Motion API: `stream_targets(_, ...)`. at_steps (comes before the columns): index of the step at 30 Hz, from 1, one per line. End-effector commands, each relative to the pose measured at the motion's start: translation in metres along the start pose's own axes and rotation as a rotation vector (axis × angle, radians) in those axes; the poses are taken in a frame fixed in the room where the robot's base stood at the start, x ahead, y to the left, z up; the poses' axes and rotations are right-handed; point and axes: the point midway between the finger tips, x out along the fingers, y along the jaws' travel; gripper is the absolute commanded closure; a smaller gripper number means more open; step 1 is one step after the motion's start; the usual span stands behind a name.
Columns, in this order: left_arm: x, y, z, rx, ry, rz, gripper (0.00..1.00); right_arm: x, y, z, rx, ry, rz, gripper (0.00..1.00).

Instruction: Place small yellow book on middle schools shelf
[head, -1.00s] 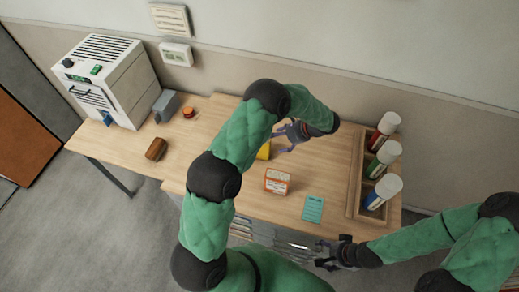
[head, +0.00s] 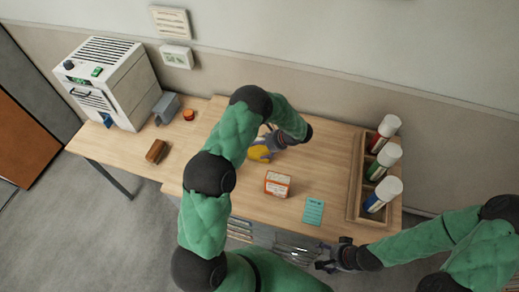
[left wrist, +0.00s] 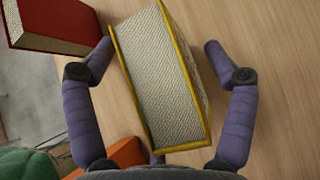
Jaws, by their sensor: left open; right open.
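The small yellow book (head: 258,154) is on the wooden table, partly hidden by my left gripper (head: 266,150) in the head view. In the left wrist view the yellow book (left wrist: 165,85) has its pale page edges facing the camera. My left gripper (left wrist: 159,45) is open, with one finger on each side of the book. A gap shows beside the right finger; the left finger is close to the cover. My right gripper (head: 333,258) is open and empty by the table's front edge. I cannot identify a middle schools shelf in these views.
An orange and white box (head: 277,184) and a teal card (head: 313,210) lie nearby. A wooden tray (head: 354,190) with three bottles stands right. A white machine (head: 110,80) stands left. A red book (left wrist: 55,27) and an orange object (left wrist: 122,153) show in the wrist view.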

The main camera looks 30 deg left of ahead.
Motion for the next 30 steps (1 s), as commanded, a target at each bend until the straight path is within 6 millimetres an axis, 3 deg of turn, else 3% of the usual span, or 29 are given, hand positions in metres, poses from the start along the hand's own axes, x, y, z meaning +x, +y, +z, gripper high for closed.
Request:
stream_targets(5, 0.000, 0.000, 0.000, 0.000, 0.000, -0.001, 0.16, 0.000, 0.000, 0.000, 0.000, 0.000, 0.000, 0.21)
stream_targets(12, 0.000, 0.000, 0.000, 0.000, 0.000, -0.001, 0.83, 0.000, 0.000, 0.000, 0.000, 0.000, 0.000, 0.21)
stream_targets(13, 0.000, 0.000, 0.000, 0.000, 0.001, -0.001, 0.87, 0.000, 0.000, 0.000, 0.000, 0.000, 0.000, 0.21)
stream_targets(23, -0.002, -0.001, 0.002, -0.002, 0.000, -0.001, 0.87, 0.000, 0.000, 0.000, 0.000, 0.000, 0.000, 0.21)
stream_targets(30, -0.019, -0.001, 0.018, -0.005, 0.001, -0.003, 0.87, 0.000, 0.000, 0.000, 0.000, 0.000, 0.000, 0.21)
